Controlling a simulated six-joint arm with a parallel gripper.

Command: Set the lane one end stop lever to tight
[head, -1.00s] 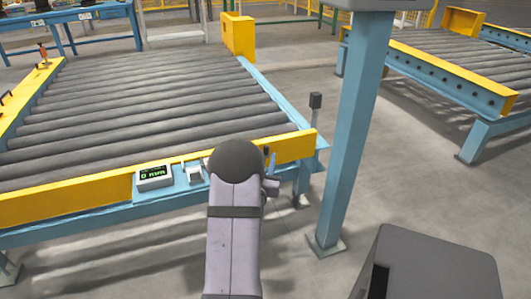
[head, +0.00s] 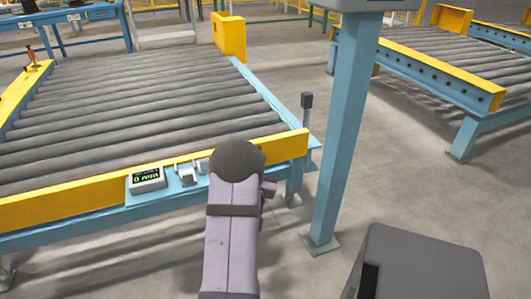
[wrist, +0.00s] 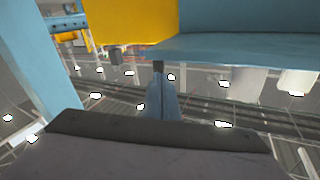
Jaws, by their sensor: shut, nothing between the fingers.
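I cannot make out for sure which part is the lane one end stop lever. A small upright lever with an orange handle (head: 31,53) stands on the yellow left side rail in the head view. Grey bracket-like fittings (head: 187,174) sit on the blue front ledge, left of my arm. In the head view my arm's rounded joint hides my gripper. In the wrist view my gripper (wrist: 159,68) shows as narrow blue-grey fingers with a dark tip, shut and empty. It points towards the edge of a blue beam (wrist: 235,48), with no clear contact.
The roller conveyor (head: 140,110) has a yellow front rail (head: 60,206) and a small green-lit display (head: 147,179). A blue post (head: 345,130) stands right of my arm. A second conveyor (head: 460,75) lies beyond it. A yellow block (wrist: 130,20) shows in the wrist view.

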